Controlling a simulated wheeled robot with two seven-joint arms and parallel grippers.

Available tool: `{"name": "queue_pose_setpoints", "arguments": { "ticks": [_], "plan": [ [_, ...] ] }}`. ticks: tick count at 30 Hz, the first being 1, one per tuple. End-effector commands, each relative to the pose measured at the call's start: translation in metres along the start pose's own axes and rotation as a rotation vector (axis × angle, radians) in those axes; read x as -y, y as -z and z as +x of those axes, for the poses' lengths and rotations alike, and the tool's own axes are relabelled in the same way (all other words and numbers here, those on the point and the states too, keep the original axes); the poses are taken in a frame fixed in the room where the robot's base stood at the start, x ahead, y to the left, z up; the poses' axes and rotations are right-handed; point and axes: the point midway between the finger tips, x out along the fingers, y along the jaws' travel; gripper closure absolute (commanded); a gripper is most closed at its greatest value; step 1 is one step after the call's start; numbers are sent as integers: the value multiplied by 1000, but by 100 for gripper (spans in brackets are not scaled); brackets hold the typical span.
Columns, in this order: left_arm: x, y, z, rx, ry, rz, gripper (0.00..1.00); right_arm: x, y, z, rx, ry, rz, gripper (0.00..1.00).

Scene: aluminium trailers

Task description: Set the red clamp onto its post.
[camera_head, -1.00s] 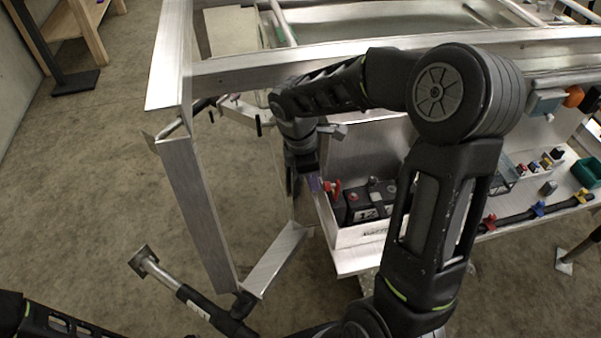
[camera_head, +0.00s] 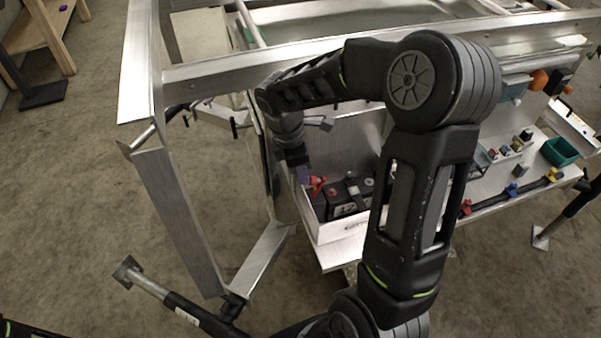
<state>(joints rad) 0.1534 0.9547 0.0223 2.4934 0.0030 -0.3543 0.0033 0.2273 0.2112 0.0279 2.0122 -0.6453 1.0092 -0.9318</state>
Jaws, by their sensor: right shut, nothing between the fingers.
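The red clamp (camera_head: 317,185) is at the left end of a black battery (camera_head: 345,203), which sits in a white-walled tray (camera_head: 345,230). The clamp is small here, and I cannot tell whether it is on a post or beside one. Its post is not clearly distinguishable. My right gripper (camera_head: 303,174) points down just left of the clamp, close to it. It is shut and empty; whether it touches the clamp is unclear. My right arm crosses in front of the tray's right part. My left gripper is out of view.
The trailer's aluminium rail (camera_head: 230,72) runs behind my right arm. An upright metal plate stands left of the tray. A shelf on the right carries a green bin (camera_head: 559,151), small coloured blocks and a black bar with coloured clips (camera_head: 512,190). The floor at left is open.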

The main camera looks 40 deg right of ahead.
Motion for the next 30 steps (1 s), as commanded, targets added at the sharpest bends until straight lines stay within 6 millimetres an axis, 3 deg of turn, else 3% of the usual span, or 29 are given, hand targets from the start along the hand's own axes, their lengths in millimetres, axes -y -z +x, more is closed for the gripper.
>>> {"name": "queue_pose_setpoints", "arguments": {
  "ticks": [12,30],
  "plan": [
    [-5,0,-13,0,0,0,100,0,-3,-15,0,0,0,100],
    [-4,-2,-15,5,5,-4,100,0,0,-20,0,0,-2,100]
  ]
}}
